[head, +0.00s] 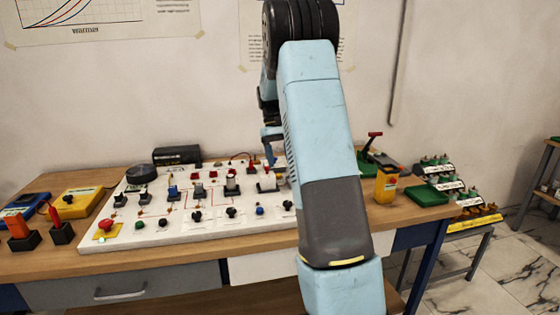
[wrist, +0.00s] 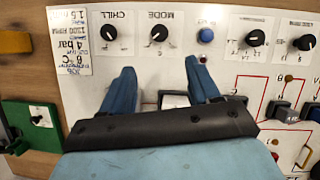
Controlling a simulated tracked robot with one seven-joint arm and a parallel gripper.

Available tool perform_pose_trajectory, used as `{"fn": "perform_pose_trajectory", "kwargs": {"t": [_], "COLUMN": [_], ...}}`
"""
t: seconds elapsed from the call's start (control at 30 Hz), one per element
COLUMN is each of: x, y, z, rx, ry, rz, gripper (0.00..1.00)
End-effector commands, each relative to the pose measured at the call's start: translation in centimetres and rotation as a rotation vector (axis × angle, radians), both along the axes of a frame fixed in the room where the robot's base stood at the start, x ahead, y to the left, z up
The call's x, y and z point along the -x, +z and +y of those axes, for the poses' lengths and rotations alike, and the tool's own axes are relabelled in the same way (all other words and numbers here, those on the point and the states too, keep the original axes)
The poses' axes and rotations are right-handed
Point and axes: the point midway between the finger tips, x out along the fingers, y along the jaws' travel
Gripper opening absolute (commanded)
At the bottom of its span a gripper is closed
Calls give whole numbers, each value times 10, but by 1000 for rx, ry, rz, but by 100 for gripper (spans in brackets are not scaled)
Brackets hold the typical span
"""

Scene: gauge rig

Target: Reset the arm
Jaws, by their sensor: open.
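My arm (head: 325,150) reaches up and over the workbench in the head view and hides the right part of the white control panel (head: 180,236). A blue fingertip of my gripper (head: 270,153) shows just left of the arm, over the panel's back part. In the wrist view my gripper (wrist: 163,80) has its two blue fingers spread apart with nothing held. It is over the panel (wrist: 135,62), near a knob marked MODE (wrist: 159,34) and one marked CHILL (wrist: 109,33). A framed part (wrist: 174,100) shows between the fingers, mostly hidden.
A red button (head: 105,225) is at the panel's front left. A yellow box (head: 77,202) stands left of it. A yellow container (head: 387,184) and green tray (head: 427,195) are at right. A handwritten card (wrist: 72,40) and green box (wrist: 36,125) show in the wrist view.

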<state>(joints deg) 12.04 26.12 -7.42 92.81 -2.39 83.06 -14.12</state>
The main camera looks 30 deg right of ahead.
Motion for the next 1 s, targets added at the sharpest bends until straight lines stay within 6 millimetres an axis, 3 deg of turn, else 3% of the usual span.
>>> {"fn": "perform_pose_trajectory", "kwargs": {"t": [0.27,0.47,0.7,1.0], "x": [0,13,51,108], "y": [0,20,64,105], "z": [0,14,49,91], "rx": [0,7,22,36], "ry": [0,6,19,32], "rz": [-1,-48,-172,-331], "gripper": [61,61,61,61]}}
